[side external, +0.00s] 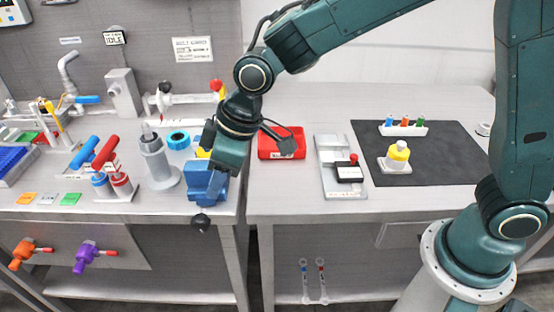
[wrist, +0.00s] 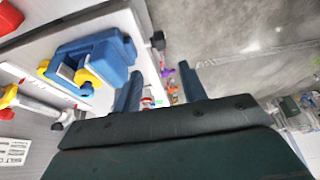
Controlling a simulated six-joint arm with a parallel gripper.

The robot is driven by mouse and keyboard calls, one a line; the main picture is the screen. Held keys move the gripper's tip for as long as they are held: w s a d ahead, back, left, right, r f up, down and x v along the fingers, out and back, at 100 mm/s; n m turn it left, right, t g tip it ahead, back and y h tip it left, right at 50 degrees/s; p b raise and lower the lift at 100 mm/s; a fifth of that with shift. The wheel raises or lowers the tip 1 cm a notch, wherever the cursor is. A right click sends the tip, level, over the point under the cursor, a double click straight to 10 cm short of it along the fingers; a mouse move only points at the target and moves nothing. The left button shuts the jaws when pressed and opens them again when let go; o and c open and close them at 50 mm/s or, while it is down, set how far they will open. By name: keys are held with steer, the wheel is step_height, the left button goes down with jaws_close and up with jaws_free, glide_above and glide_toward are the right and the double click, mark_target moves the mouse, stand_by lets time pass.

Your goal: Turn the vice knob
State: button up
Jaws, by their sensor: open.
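The blue vice (side external: 203,183) is mounted at the front edge of the left bench, partly hidden by my gripper in the side view. Its dark round knob (side external: 201,221) sticks out in front, below the bench edge. In the wrist view, the vice (wrist: 125,48) is at upper left with a yellow part (wrist: 86,78) by it, and the dark knob (wrist: 158,41) is right of it, past the bench edge. My gripper (wrist: 157,70) is open and empty, with its two fingers apart and pointing towards the knob. Contact with the vice cannot be told from the side view.
A grey stand (side external: 157,165) and a red-handled block (side external: 119,186) stand left of the vice. A red tray (side external: 270,148) sits on the right bench. Orange (side external: 25,253) and purple (side external: 88,256) valves project from the left bench front. The space in front of the knob looks clear.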

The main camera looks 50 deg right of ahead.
mark_target(209, 220)
steer(key=shift+f, duration=0.15)
steer(key=shift+x, duration=6.8)
steer(key=shift+c, duration=0.4)
jaws_close()
steer(key=shift+t+y, duration=0.4)
steer(key=shift+s+d+f+t+y, duration=0.1)
steer(key=shift+t+y, duration=0.6)
steer(key=shift+s+d+f+t+y, duration=0.1)
steer(key=shift+d+t+y, duration=0.05)
steer(key=shift+t+y, duration=1.15)
steer(key=shift+s+d+f+t+y, duration=0.1)
steer(key=shift+f+t+y, duration=0.05)
steer(key=shift+t+y, duration=1.05)
